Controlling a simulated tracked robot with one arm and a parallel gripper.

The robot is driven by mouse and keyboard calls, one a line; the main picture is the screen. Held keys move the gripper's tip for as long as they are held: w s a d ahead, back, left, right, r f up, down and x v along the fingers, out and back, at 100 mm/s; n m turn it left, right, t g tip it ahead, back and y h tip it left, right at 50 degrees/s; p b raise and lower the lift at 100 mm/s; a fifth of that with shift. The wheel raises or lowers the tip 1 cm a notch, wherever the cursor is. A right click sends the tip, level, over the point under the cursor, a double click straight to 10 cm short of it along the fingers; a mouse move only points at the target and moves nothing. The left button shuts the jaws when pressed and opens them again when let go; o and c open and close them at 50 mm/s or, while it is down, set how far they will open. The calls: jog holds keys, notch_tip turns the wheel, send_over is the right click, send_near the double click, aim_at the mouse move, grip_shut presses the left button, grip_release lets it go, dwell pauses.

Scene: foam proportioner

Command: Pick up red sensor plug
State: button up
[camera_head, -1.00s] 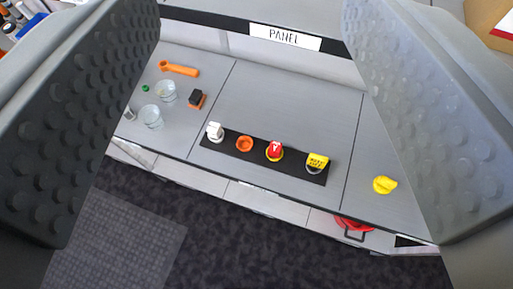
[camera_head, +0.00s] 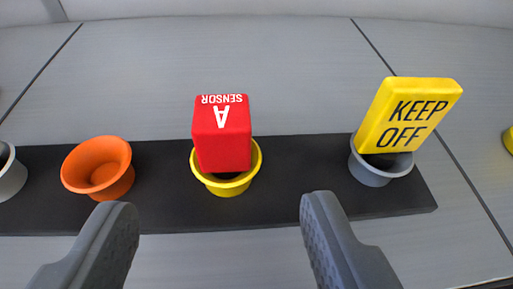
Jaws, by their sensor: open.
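The red sensor plug (camera_head: 222,142) is a red block with white "A SENSOR" lettering on its top, upside down in this view. It sits in a yellow cup-like socket (camera_head: 227,184) on a black strip (camera_head: 300,185). My gripper (camera_head: 220,220) is open and empty, with one grey finger at the lower left and one at the lower right. The fingertips are apart from the plug and show below it in the picture, with the plug lying between them from side to side.
An empty orange socket (camera_head: 98,168) is left of the plug. A yellow "KEEP OFF" block (camera_head: 408,115) tilts in a grey socket (camera_head: 372,173) to the right. Part of a pale socket (camera_head: 9,172) shows at the left edge.

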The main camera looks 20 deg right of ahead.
aim_at(224, 149)
jog(key=b+x, duration=0.1)
jog(key=x, duration=0.4)
jog(key=shift+w+f, duration=0.15)
jog(key=shift+r+b+x, duration=0.15)
jog(key=shift+b+x, duration=0.2)
jog(key=shift+x, duration=1.15)
jog(key=shift+r+b+x, duration=0.2)
jog(key=shift+b+x, duration=0.15)
jog(key=shift+x, duration=1.2)
jog(key=shift+w, duration=0.1)
jog(key=c, duration=1.1)
